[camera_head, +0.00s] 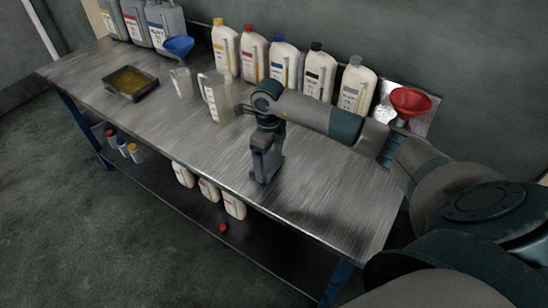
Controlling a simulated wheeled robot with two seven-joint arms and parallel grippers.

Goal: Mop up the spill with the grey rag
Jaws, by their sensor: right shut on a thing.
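My right gripper (265,176) points down at the steel bench top (200,135), near its front edge and right of the middle. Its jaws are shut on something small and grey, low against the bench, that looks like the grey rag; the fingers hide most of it. I cannot make out a clear spill around it; the brushed metal shows streaks and a soft dark patch to the right that may be shadow. My left gripper is not in view.
Several white bottles (224,48) line the back, with a blue funnel (178,46) and a red funnel (409,101). A clear jug (216,97), a smaller cup (182,82) and a dark tray (131,84) holding yellowish liquid stand left. A red cap (223,227) lies on the lower shelf.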

